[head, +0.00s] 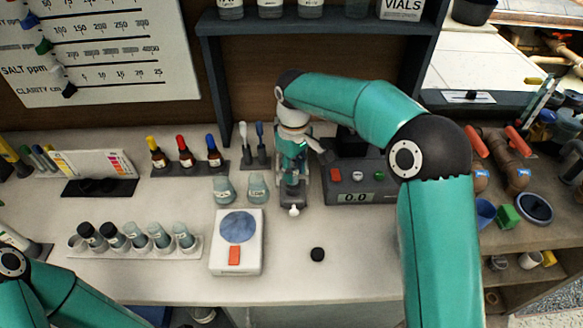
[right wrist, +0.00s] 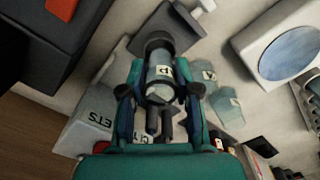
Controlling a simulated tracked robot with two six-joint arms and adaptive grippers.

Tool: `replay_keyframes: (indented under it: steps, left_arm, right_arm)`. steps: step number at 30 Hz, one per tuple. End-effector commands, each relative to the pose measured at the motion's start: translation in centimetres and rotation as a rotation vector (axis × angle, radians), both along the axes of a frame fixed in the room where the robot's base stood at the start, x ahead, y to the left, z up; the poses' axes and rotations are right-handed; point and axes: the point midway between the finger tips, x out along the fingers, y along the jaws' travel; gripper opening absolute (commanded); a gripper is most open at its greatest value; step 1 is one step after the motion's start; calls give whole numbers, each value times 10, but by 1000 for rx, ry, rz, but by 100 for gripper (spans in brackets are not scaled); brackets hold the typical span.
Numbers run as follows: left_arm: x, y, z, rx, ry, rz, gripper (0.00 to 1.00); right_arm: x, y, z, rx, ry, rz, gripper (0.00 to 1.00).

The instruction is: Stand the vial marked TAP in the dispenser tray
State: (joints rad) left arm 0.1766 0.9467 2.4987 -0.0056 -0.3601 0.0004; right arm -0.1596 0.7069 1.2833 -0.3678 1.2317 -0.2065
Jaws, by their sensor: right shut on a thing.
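My right gripper (head: 293,172) reaches down at the back middle of the bench in the head view. In the right wrist view, my right gripper (right wrist: 160,95) is shut on a small clear vial (right wrist: 162,72) with a white label. The mark on that label is too small and turned to read. A grey base with a white front knob (head: 294,210), which looks like the dispenser tray, lies just below the gripper. It also shows past the vial in the wrist view (right wrist: 190,22). I cannot tell whether the vial touches it. My left gripper is out of view.
A rack (head: 190,252) of several vials stands left. Two small cups (head: 223,190) (head: 257,188) and a white scale (head: 236,262) stand left of the gripper. A grey meter (head: 356,182) stands close right. A loose black cap (head: 317,255) lies on clear bench in front.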

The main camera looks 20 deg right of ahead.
Motion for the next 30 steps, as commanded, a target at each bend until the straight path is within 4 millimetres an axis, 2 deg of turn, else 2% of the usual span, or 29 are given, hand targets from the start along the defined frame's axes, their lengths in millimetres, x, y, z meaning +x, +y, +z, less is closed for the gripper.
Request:
replay_keyframes:
  steps: [14,30]
  left_arm:
    - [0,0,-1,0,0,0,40]
    - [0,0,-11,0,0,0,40]
  right_arm:
    - [-1,0,-2,0,0,0,4]
    - [-1,0,-18,0,1,1,4]
